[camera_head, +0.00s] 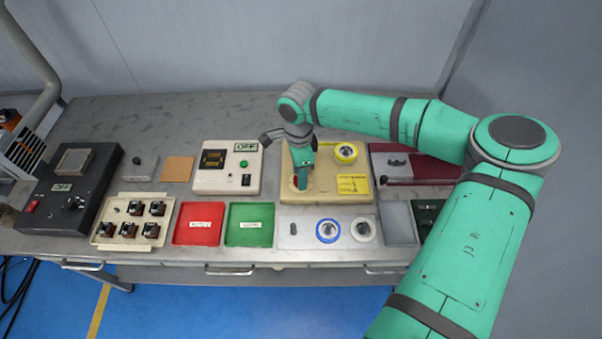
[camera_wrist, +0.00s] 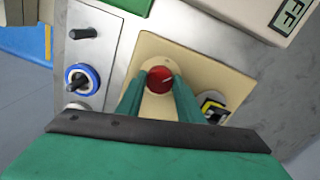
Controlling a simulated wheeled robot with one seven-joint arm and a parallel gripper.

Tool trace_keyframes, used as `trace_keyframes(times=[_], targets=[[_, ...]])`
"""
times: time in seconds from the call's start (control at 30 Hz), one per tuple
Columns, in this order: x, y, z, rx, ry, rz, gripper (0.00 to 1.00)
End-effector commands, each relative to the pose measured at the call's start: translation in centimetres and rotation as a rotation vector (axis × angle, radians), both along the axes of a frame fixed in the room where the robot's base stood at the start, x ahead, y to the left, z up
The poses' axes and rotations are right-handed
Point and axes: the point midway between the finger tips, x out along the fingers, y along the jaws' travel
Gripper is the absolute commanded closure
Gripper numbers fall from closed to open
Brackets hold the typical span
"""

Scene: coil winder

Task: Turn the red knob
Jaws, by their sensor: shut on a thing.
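The red knob (camera_wrist: 160,79) sits on a beige machine plate (camera_wrist: 190,60) in the wrist view. My gripper (camera_wrist: 160,88) has its two green fingers on either side of the knob and is shut on it. In the head view my gripper (camera_head: 299,183) points down onto the left part of the beige machine (camera_head: 325,188) and hides most of the knob. A yellow spool (camera_head: 346,153) sits at the machine's back right, and a yellow label (camera_head: 353,185) lies on its right part.
A white control box (camera_head: 227,180) reading OFF stands left of the machine. In front are a red tray (camera_head: 199,239), a green tray (camera_head: 234,239) and a grey plate (camera_head: 292,240) with a blue-ringed spool (camera_head: 328,231). A dark red unit (camera_head: 436,172) stands to the right.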

Motion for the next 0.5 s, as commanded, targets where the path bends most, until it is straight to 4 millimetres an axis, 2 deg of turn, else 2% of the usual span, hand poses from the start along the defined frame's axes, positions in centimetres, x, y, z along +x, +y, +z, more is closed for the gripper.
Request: trace_keyframes(times=[0.5], targets=[[-0.2,-0.3,-0.12,-0.002,0.004,0.471,0.89]])
